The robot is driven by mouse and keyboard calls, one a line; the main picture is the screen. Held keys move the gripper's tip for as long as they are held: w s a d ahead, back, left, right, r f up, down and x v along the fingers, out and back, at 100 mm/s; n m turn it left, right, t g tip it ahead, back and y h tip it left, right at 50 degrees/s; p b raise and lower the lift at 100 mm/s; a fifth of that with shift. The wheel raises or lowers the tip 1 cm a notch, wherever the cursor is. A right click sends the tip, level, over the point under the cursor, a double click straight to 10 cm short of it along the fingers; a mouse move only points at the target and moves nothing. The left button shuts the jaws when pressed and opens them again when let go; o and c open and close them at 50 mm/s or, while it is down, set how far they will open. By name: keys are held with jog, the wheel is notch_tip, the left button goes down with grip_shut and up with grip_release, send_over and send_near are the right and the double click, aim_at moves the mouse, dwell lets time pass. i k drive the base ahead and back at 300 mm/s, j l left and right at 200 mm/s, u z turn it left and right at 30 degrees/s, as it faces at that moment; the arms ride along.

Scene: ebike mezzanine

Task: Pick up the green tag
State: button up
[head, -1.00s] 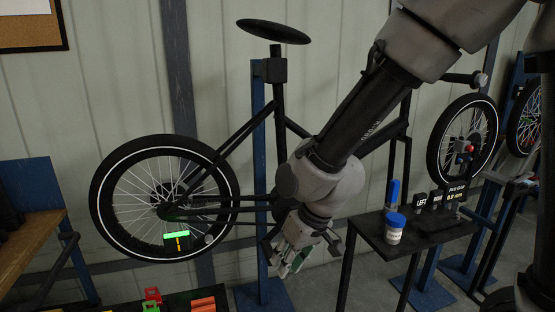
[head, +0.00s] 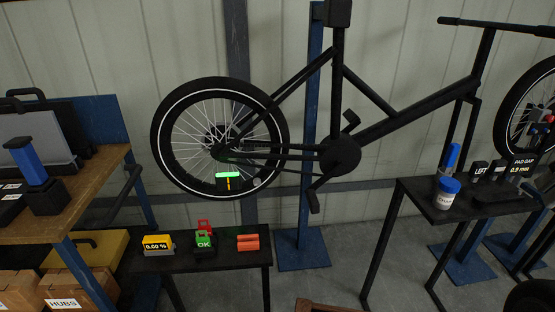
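The green tag (head: 204,241), marked "OK", stands upright in a dark holder on the low black bench (head: 225,261) at the lower left of the head view. A red tag (head: 205,225) shows just behind and above it. My gripper is not in view, and nothing covers the front of the green tag.
A yellow "0.00 %" gauge (head: 157,244) stands left of the tag and orange cylinders (head: 248,242) lie right of it. A wooden bench (head: 75,196) is at the left. A bicycle (head: 340,153) hangs behind. A black side table (head: 470,208) stands at the right, with open floor between.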

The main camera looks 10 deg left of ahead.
aim_at(204, 242)
jog(key=u, duration=1.5)
